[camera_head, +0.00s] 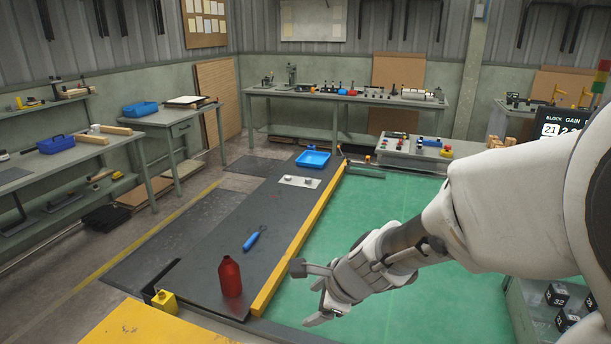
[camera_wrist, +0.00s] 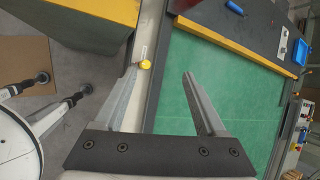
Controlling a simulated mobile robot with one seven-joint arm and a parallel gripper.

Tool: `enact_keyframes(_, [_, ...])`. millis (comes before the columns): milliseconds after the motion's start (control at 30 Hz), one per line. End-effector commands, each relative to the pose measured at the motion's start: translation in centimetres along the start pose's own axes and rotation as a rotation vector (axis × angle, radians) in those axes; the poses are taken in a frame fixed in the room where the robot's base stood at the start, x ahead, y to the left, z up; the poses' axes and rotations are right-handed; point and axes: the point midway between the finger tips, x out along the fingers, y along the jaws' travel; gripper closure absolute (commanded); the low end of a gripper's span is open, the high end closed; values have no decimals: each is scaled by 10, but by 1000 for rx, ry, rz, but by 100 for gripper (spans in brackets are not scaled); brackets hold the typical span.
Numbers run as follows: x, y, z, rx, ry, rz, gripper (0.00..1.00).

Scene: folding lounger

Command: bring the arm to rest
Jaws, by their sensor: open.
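My gripper (camera_head: 313,294) hangs in the air at the end of my white arm (camera_head: 440,229), above the near left part of the green surface (camera_head: 375,210) in the head view. In the wrist view my gripper (camera_wrist: 157,78) shows two long grey fingers spread well apart with nothing between them. The green surface (camera_wrist: 230,85) lies beyond the fingers.
A red bottle (camera_head: 231,277) stands on the dark bench top (camera_head: 200,240), left of my gripper. A blue-handled tool (camera_head: 254,239) and a blue tray (camera_head: 313,159) lie farther back. A yellow rail (camera_head: 300,238) edges the green surface, which is clear beyond my gripper.

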Motion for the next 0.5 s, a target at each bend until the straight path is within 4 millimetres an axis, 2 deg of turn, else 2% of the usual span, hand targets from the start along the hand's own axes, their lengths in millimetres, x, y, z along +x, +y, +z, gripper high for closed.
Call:
enact_keyframes(33, [-19,-1,4,-127,-11,-13,27])
enact_keyframes(100, [-43,3,6,-321,-14,-14,27])
enact_keyframes(267, [-93,18,1,-755,18,-8,27])
enact_keyframes(500, [-161,48,-30,-1353,157,64,27])
